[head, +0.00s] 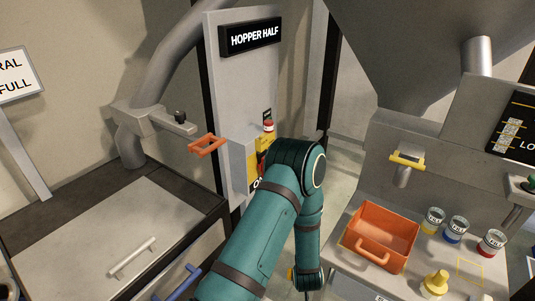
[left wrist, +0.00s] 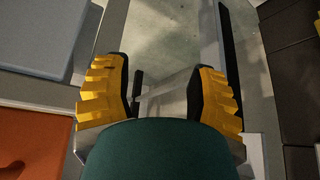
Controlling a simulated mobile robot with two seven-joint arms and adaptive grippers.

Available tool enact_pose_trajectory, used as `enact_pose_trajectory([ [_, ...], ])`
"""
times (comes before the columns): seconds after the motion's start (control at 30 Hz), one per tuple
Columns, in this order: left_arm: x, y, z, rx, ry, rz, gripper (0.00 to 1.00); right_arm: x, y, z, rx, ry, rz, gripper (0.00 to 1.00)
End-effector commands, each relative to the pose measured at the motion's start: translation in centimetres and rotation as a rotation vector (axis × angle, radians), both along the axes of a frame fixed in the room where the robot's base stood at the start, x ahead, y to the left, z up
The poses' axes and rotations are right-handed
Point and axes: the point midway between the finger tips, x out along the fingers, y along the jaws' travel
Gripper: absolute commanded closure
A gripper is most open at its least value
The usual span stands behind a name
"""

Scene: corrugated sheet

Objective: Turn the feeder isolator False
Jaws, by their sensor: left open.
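A grey box (head: 239,160) with a yellow plate (head: 261,146) and a red knob (head: 269,125) is mounted on the panel under the HOPPER HALF sign. It may be the feeder isolator, but its lettering is mostly hidden behind my teal arm. My left arm bends in front of the box, and its forearm hangs down to the bottom edge of the head view. In the left wrist view my left gripper (left wrist: 163,85) is open, with nothing between its yellow fingers, above the floor. It is apart from the box. My right gripper is not in view.
An orange bin (head: 404,225) stands on the grey bench at right, with several small cans and a yellow knob (head: 435,283). A yellow handle (head: 407,159) is above it. An orange handle (head: 207,145) sticks out left of the panel. A grey cabinet top (head: 110,230) is at left.

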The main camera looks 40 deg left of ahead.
Motion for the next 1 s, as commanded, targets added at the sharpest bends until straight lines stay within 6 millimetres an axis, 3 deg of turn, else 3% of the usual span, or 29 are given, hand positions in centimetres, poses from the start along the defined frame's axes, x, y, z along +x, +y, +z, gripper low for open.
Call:
enact_pose_trajectory([
  [0.03, 2.3, 2.6, 1.4, 0.104, -0.055, 0.065, 0.43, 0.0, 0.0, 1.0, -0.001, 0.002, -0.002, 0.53],
  [0.1, 5.0, 6.1, 3.3, 0.246, -0.130, 0.160, 0.43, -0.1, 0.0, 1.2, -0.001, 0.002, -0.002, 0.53],
  [0.2, 8.5, 10.1, 7.2, 0.451, -0.241, 0.300, 0.43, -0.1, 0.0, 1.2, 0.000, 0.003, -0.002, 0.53],
  [0.33, 11.7, 13.2, 14.2, 0.700, -0.374, 0.513, 0.43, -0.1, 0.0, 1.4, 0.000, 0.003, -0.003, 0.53],
  [0.5, 13.0, 13.4, 22.0, 0.901, -0.471, 0.784, 0.43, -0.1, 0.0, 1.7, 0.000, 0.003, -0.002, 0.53],
  [0.6, 13.1, 12.5, 24.8, 0.954, -0.490, 0.901, 0.43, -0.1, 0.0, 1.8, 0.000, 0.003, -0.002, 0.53],
  [0.8, 12.8, 11.5, 27.0, 0.988, -0.493, 1.015, 0.43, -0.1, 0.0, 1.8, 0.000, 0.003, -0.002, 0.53],
  [1.0, 12.5, 13.5, 27.1, 0.991, -0.490, 1.025, 0.43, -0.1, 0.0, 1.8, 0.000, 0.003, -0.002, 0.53],
])
